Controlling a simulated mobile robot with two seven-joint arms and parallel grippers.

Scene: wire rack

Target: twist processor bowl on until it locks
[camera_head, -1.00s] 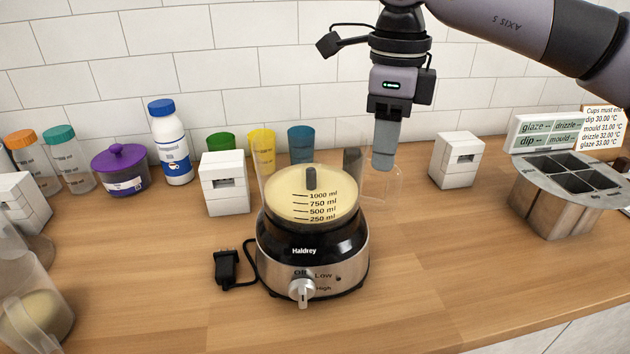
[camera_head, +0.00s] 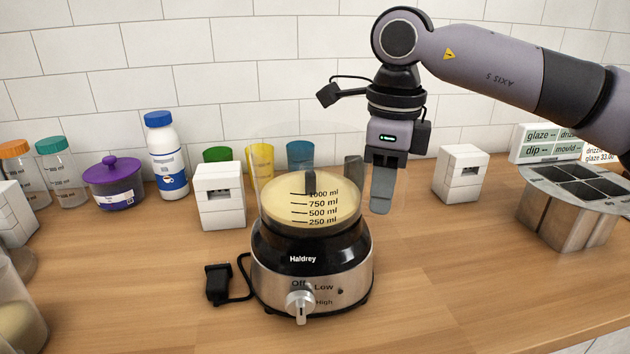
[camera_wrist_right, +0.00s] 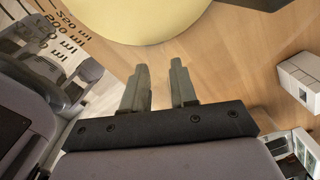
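The clear processor bowl (camera_head: 284,214), marked up to 1000 ml and holding a pale yellow mix, stands upright on the black and steel base (camera_head: 345,280). I cannot tell whether it is locked. A dark post rises in its middle. My right gripper (camera_head: 382,208) points down just right of the bowl, its fingers largely overlapping in the head view. In the right wrist view its two fingers (camera_wrist_right: 160,72) are apart, with only wooden counter showing between them; the yellow mix (camera_wrist_right: 140,15) is beyond the fingertips. The bowl's handle is not clear to see. My left gripper is out of view.
A plug (camera_head: 217,284) and cord lie left of the base. White blocks (camera_head: 221,205) (camera_head: 460,180) stand on both sides. Coloured cups, a white bottle (camera_head: 166,155) and a purple pot (camera_head: 112,190) line the back. A steel compartment unit (camera_head: 562,220) stands right. The front right counter is clear.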

